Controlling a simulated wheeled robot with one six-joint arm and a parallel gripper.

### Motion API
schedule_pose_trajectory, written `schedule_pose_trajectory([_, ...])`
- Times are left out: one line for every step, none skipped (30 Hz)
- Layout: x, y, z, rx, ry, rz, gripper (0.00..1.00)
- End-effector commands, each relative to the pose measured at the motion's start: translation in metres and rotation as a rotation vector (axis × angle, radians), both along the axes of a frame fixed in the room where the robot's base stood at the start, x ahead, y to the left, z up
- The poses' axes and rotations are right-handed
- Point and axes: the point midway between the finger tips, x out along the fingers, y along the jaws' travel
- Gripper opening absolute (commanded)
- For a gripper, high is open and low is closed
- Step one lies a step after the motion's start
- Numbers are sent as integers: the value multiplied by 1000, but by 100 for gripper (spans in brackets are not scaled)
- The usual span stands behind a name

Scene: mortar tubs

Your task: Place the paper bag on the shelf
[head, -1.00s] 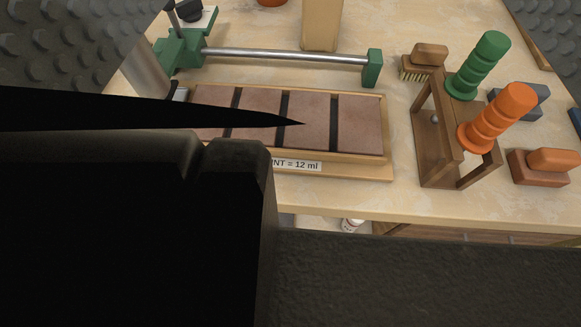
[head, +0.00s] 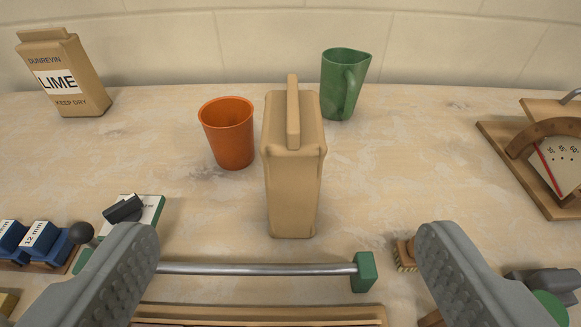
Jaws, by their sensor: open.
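A tan paper bag (head: 292,190) with a folded top stands upright in the middle of the bench in the head view. No label shows on the side facing me. A second paper bag (head: 66,80), labelled LIME, stands at the far left against the wall. My gripper (head: 285,255) is open and empty, its two fingers wide apart at the lower left and lower right. The plain bag stands beyond the fingertips, between their lines, and is not touched. I cannot make out a shelf in this view.
An orange cup (head: 228,132) stands just left of the plain bag, and a green jug (head: 343,84) behind it to the right. A steel bar (head: 258,269) with a green end block crosses in front. A wooden gauge (head: 550,150) is at right. Blue blocks (head: 35,240) lie at left.

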Motion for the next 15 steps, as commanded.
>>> schedule_pose_trajectory([13,0,-4,0,20,0,85])
schedule_pose_trajectory([18,1,-6,0,28,0,85])
schedule_pose_trajectory([26,1,-8,0,40,0,85])
schedule_pose_trajectory([30,1,-9,0,46,-1,85])
schedule_pose_trajectory([34,1,-10,-1,52,-1,85])
schedule_pose_trajectory([38,1,-12,-1,59,-1,85])
schedule_pose_trajectory([40,1,-13,-1,64,-1,85])
schedule_pose_trajectory([42,1,-13,-1,67,-1,85])
schedule_pose_trajectory([44,1,-14,-1,70,-1,85])
schedule_pose_trajectory([46,1,-15,-1,71,-1,85])
schedule_pose_trajectory([48,1,-16,-1,72,-1,85])
schedule_pose_trajectory([51,1,-17,-1,73,-1,85])
schedule_pose_trajectory([54,1,-19,-1,73,-1,85])
schedule_pose_trajectory([57,1,-20,-1,73,-1,85])
schedule_pose_trajectory([62,1,-22,-2,74,-2,85])
